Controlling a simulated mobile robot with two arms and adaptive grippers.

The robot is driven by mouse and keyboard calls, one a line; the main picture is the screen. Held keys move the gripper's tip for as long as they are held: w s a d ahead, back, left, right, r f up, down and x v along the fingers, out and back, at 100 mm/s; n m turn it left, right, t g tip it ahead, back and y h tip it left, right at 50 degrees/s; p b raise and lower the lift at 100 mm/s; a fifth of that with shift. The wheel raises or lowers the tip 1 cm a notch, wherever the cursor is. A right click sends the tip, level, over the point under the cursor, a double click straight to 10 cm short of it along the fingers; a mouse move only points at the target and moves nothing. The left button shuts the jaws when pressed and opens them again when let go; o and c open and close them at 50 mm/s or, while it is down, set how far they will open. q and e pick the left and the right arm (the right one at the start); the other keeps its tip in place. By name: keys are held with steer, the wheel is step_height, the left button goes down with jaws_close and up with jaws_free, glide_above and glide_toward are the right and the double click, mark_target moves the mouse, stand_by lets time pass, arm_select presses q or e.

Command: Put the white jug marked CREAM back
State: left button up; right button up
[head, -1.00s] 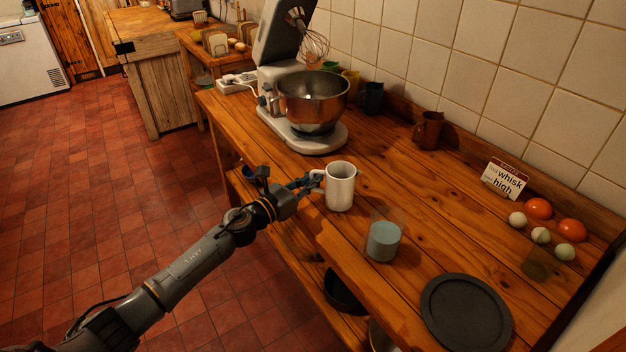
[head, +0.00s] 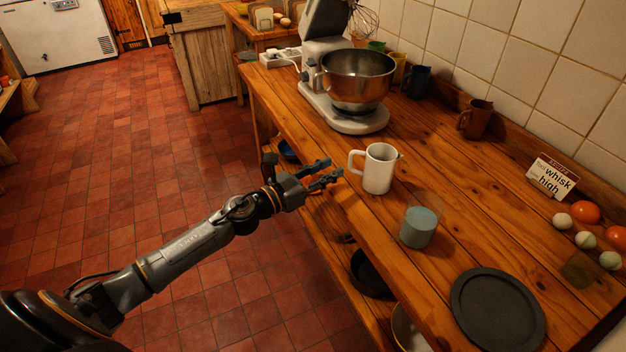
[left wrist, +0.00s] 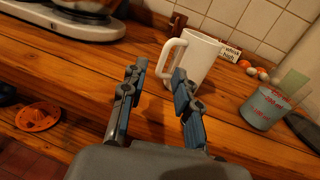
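A white jug (head: 380,170) stands upright on the wooden counter (head: 455,245), its handle towards my left arm. It also shows in the left wrist view (left wrist: 203,62). No CREAM marking can be read on its visible side. My left gripper (head: 328,178) is open and empty at the counter's front edge, left of the jug and apart from the handle. In the left wrist view its two fingers (left wrist: 159,72) are spread, with the right fingertip overlapping the handle's lower part in the picture. My right gripper is not in view.
A clear beaker with blue-grey contents (head: 419,227) stands close, right of the jug. A stand mixer with a steel bowl (head: 358,80) is behind it. Blue (head: 417,82) and brown (head: 475,120) jugs line the wall. A dark round plate (head: 497,308) lies at the front right.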

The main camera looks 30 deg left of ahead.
arm_select(q)
steer(key=b+v, duration=0.1)
steer(key=v, duration=0.3)
steer(key=shift+s, duration=0.2)
